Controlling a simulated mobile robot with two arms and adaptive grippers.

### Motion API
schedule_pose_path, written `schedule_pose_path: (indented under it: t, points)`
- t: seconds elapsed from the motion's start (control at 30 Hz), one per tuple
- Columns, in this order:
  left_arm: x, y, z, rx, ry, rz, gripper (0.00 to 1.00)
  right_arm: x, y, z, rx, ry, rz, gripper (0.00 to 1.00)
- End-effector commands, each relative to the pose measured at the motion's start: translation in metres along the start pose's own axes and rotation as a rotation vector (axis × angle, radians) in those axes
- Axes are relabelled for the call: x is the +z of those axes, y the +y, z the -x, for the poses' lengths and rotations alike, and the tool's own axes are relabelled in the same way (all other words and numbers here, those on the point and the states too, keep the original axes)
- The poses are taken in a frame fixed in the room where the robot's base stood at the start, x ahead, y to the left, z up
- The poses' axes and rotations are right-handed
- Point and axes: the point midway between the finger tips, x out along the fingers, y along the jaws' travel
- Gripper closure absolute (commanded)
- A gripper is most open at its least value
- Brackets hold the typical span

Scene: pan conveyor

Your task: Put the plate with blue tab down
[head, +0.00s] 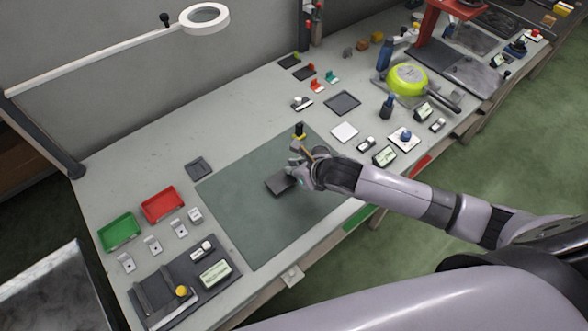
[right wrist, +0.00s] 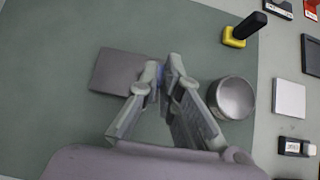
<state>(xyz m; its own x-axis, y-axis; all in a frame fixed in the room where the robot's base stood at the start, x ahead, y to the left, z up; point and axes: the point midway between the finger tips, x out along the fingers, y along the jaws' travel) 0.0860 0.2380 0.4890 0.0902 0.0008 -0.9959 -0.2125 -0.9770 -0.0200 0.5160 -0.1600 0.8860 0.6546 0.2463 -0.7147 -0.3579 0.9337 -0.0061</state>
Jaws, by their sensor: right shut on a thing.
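The dark grey plate (head: 279,185) is at the green mat (head: 250,232); I cannot tell whether it touches the mat or is held just above it. It also shows in the right wrist view (right wrist: 115,72), left of the fingertips, with a small bit of blue tab (right wrist: 162,73) between them. My right gripper (head: 297,178) is shut on the plate at its tab edge; its fingertips also show in the right wrist view (right wrist: 164,70). The fingers hide most of the tab. My left gripper is not in view.
A round metal piece (right wrist: 236,97) is close to the right of my right fingers. A yellow-based block with a black handle (head: 299,133) stands at the mat's far edge. A white square (head: 344,132) lies beyond the mat. The mat's near left part is clear.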

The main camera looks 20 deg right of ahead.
Motion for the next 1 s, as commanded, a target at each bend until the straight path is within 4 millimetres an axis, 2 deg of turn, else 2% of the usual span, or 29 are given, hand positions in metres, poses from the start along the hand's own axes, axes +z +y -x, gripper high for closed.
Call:
schedule_pose_path:
  t: [0.1,0.5,0.53,0.8,1.0]
  points:
    - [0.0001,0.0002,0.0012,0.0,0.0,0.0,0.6,-0.0082,0.0004,-0.0081,0.0,0.0,0.0,1.0]
    - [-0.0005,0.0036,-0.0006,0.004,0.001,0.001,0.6,-0.0114,0.0,-0.0119,0.0,-0.001,0.001,1.0]
    - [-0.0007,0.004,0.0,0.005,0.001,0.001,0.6,-0.0111,0.0001,-0.0113,0.0,-0.001,0.0,0.92]
    - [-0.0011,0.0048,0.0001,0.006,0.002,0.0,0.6,-0.011,0.0001,-0.0111,0.0,-0.001,0.0,0.74]
    - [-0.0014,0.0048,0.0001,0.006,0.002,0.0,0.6,-0.011,0.0001,-0.0111,0.0,-0.001,0.001,0.74]
